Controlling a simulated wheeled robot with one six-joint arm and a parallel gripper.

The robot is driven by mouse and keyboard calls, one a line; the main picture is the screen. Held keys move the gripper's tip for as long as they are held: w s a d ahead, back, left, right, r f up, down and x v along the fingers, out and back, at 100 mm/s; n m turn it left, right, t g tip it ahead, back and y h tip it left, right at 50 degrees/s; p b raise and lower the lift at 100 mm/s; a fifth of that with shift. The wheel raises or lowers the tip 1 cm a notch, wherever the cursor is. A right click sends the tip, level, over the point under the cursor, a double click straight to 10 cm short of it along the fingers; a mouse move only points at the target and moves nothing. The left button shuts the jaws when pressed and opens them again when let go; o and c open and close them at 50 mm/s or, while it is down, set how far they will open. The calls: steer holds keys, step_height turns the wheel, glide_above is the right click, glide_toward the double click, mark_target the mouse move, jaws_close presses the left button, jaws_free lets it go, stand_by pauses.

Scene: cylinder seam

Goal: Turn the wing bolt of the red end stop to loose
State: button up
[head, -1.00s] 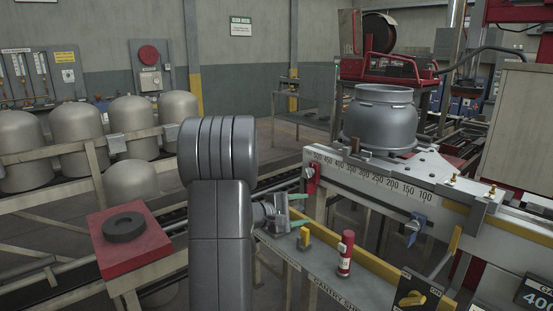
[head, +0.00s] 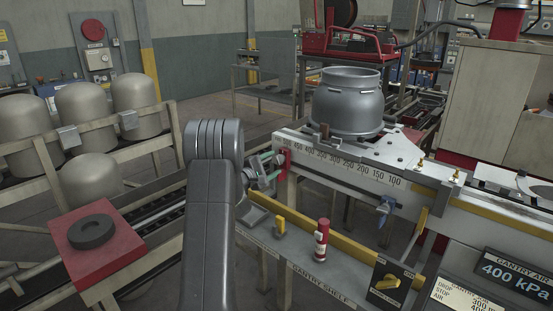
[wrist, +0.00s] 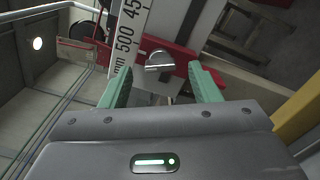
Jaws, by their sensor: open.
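The red end stop (head: 284,160) sits at the 500 end of the white scale beam (head: 335,163) in the head view. In the wrist view, the red end stop (wrist: 182,58) carries a silver wing bolt (wrist: 159,61) on its face. My gripper (wrist: 161,70) is open, its green fingers on either side of the wing bolt with gaps on both sides. In the head view, my gripper (head: 269,168) is close to the red stop from the left. The head view does not show the wing bolt clearly, and contact cannot be seen.
A blue stop (head: 385,207) hangs farther right on the beam. Below is a shelf with a yellow rim (head: 345,246), holding a red cylinder (head: 321,239) and a yellow piece (head: 280,226). A grey pot (head: 348,103) stands behind the beam.

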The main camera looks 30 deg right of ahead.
mark_target(278, 161)
steer(key=shift+x, duration=1.5)
steer(key=shift+c, duration=0.3)
steer(key=c, duration=0.9)
steer(key=shift+f, duration=0.1)
